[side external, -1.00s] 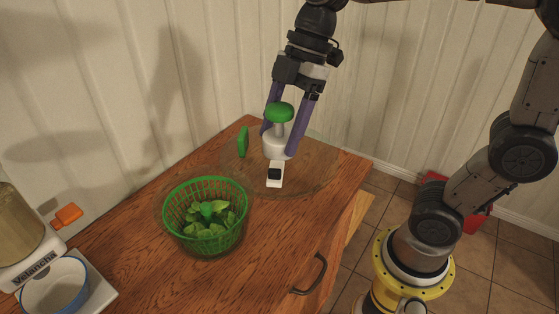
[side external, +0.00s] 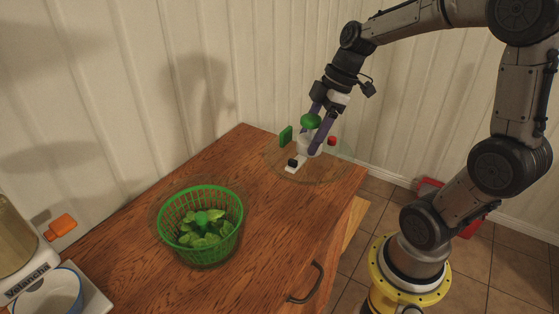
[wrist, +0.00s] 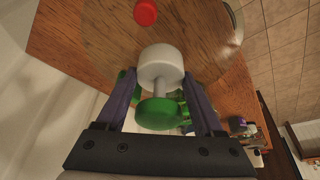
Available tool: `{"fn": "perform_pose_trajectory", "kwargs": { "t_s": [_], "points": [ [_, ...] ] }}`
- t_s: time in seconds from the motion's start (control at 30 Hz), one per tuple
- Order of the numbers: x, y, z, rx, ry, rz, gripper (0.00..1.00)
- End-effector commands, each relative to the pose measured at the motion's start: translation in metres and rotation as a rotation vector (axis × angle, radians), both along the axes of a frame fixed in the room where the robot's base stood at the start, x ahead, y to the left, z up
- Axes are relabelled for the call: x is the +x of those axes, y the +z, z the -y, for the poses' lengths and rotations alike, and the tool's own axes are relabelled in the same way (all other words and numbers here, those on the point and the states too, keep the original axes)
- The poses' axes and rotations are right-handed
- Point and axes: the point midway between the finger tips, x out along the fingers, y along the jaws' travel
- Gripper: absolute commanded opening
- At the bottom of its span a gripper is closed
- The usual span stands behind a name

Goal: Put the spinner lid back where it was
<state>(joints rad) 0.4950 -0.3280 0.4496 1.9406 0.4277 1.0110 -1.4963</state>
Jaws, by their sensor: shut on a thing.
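The spinner lid (side external: 318,175) is a clear disc with a white hub, a green knob, a green tab, a red button and a white-and-black piece. It is low over the far right end of the wooden counter; I cannot tell whether it touches the wood. My gripper (side external: 311,146) is shut on the lid's white hub, below the green knob. In the wrist view the lid's hub (wrist: 160,64) shows between the fingers. The salad spinner bowl (side external: 201,224), a green basket of leaves inside a clear bowl, stands uncovered to the left.
The wooden counter (side external: 262,215) is clear between bowl and lid. A white scale-like base with a blue-rimmed bowl (side external: 52,292) and a container with an orange handle (side external: 61,226) are at the left. The wall is behind; the counter's right edge is near the lid.

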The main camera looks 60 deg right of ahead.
Motion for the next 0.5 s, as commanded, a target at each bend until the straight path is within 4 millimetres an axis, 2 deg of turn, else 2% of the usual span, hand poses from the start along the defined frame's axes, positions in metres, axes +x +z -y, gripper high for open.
{"fn": "perform_pose_trajectory", "kwargs": {
  "t_s": [0.2,0.4,0.5],
  "points": [
    [0.049,-0.023,0.011,0.001,0.003,-0.002,0.00],
    [0.076,-0.056,0.017,0.001,0.002,-0.002,0.00],
    [0.085,-0.066,0.019,0.000,0.001,0.000,0.00]
  ]
}}
